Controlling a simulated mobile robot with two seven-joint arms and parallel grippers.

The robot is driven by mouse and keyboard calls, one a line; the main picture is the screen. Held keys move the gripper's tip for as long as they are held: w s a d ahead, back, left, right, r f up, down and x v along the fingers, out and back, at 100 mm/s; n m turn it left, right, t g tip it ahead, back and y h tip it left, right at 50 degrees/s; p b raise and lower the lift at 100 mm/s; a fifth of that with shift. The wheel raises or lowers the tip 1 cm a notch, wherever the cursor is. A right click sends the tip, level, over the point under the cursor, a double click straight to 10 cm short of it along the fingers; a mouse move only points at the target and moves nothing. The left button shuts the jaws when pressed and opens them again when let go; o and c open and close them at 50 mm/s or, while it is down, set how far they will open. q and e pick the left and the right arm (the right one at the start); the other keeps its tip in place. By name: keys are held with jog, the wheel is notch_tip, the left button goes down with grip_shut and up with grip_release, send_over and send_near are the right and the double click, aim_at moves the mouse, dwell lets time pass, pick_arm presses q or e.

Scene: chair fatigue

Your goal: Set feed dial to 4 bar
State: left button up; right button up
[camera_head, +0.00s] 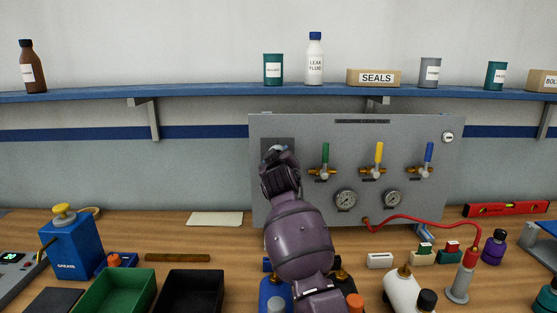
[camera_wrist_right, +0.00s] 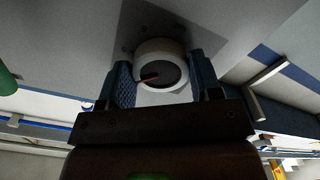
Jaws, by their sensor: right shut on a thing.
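The feed dial (camera_wrist_right: 162,67) shows in the right wrist view as a round white knob with a dark face and an orange-red pointer. It sits on a dark plate (camera_head: 287,144) at the left of the grey panel (camera_head: 400,130). My right gripper (camera_wrist_right: 162,85) is shut on the dial, with one blue ribbed finger on each side of it. In the head view my right gripper (camera_head: 279,162) and arm hide most of the dial. My left gripper is not in view.
Green (camera_head: 325,153), yellow (camera_head: 379,152) and blue (camera_head: 428,152) valve handles stand right of my gripper. Two gauges (camera_head: 346,199) sit below them. A red hose (camera_head: 420,219) runs to the right. Bins and bottles crowd the bench front. A shelf (camera_head: 200,91) hangs above.

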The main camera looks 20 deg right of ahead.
jog(key=shift+f, duration=0.1)
jog(key=o, duration=0.9)
jog(key=v, duration=1.1)
jog(key=shift+w, duration=0.1)
